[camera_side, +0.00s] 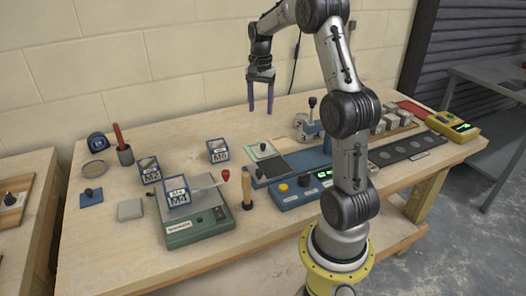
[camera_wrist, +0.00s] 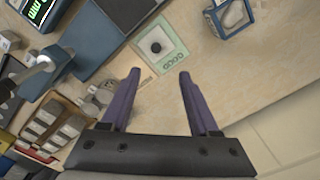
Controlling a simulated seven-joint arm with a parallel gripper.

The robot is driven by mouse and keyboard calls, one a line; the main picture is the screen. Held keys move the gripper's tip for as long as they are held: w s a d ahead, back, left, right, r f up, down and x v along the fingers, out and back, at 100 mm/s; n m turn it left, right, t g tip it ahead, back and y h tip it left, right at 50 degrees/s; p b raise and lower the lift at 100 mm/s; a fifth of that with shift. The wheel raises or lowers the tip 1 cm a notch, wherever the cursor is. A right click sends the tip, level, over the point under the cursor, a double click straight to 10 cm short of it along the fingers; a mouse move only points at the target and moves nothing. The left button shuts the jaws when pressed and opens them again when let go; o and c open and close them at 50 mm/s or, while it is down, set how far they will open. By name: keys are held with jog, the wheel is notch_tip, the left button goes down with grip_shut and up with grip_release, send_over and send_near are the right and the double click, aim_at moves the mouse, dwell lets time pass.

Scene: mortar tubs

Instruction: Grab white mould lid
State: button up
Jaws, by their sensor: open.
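A pale, whitish square lid with a round black knob lies on a green-edged card marked GOOD; the lid (camera_wrist: 147,37) is clear in the wrist view. In the side view the lid (camera_side: 262,151) is small, beside a dark grey plate. My gripper (camera_side: 260,112) is open and empty, pointing down above the bench near the back. In the wrist view my gripper (camera_wrist: 159,74) has its two purple fingers spread, with the lid beyond their tips. Nothing is between the fingers.
Blue tubs M6 (camera_side: 217,155), M2 (camera_side: 149,176) and M4 (camera_side: 177,209) stand to the left, M4 on a green scale (camera_side: 198,232). A blue lid (camera_side: 88,201) lies far left. Several grey blocks (camera_side: 392,117) stand right. Bare bench lies behind the card.

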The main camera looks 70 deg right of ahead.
send_over(263, 144)
jog(key=f, duration=0.8)
jog(key=shift+d+f, duration=0.25)
jog(key=shift+f, duration=0.05)
jog(key=shift+a+f, duration=0.15)
jog(key=shift+f, duration=1.2)
jog(key=shift+a+f, duration=0.1)
jog(key=shift+f, duration=1.25)
grip_shut()
